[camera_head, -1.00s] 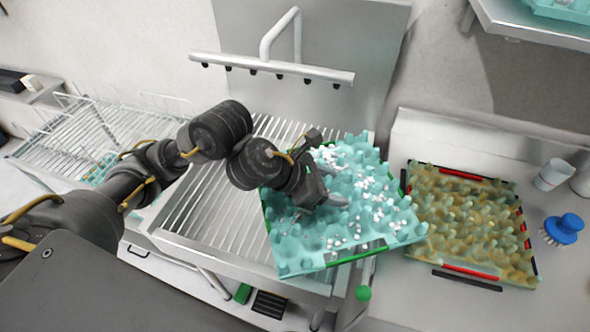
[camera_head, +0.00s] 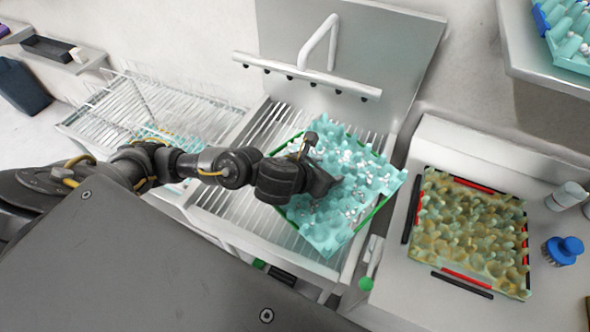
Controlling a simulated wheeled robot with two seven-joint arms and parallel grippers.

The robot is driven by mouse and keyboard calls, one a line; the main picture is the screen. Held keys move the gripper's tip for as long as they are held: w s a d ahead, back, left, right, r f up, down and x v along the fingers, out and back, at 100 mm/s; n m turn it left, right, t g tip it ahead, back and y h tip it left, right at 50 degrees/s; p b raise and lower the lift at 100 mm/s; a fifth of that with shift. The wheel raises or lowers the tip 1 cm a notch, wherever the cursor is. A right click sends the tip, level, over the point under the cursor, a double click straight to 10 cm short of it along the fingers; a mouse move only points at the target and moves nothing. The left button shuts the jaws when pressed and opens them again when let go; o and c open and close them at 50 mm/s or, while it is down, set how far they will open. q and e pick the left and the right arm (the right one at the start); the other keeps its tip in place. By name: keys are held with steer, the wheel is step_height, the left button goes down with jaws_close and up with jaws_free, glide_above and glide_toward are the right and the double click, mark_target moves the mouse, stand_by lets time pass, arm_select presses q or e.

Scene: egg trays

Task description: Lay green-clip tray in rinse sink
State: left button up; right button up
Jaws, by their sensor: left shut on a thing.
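The green-clip tray (camera_head: 345,225) is a teal egg tray with green edge strips and white bits scattered over it. It is over the right part of the rinse sink (camera_head: 232,208), whose floor is a slatted metal rack. The tray sits turned at an angle to the sink; I cannot tell whether it touches the slats. My left gripper (camera_head: 326,178) reaches in from the left over the tray's middle and is shut on it; the fingertips are partly hidden. My right gripper is not in view.
A dirty yellowish tray with red clips (camera_head: 470,240) lies on the right counter. A blue brush (camera_head: 563,250) and white cups (camera_head: 567,196) stand beside it. A spray bar (camera_head: 308,76) spans the back of the sink. A wire rack (camera_head: 150,100) is at left.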

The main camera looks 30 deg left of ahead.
arm_select(q)
steer(key=shift+w+a+f, duration=0.15)
steer(key=shift+a, duration=0.05)
steer(key=w+a+f, duration=0.1)
steer(key=a, duration=0.1)
steer(key=w+a+f+p, duration=0.1)
steer(key=a, duration=0.1)
steer(key=w+a+f, duration=0.1)
steer(key=a, duration=0.2)
steer(key=shift+w+p, duration=0.4)
steer(key=a+f, duration=0.1)
steer(key=w+a+f+p, duration=0.1)
steer(key=f, duration=0.1)
steer(key=w+a+f, duration=0.1)
steer(key=f, duration=0.1)
steer(key=shift+w+a+f+p, duration=0.15)
steer(key=shift+w+a+p, duration=0.05)
steer(key=shift+a+p, duration=0.15)
steer(key=shift+w+a+f, duration=0.1)
steer(key=shift+a+f, duration=0.1)
steer(key=shift+f, duration=0.15)
steer(key=shift+w+a+f, duration=0.1)
steer(key=shift+a+f, duration=0.2)
steer(key=shift+a, duration=0.05)
step_height(320, 180, down, 2)
steer(key=shift+d+p, duration=0.1)
steer(key=shift+p, duration=0.9)
steer(key=shift+f, duration=0.5)
steer(key=o, duration=1.2)
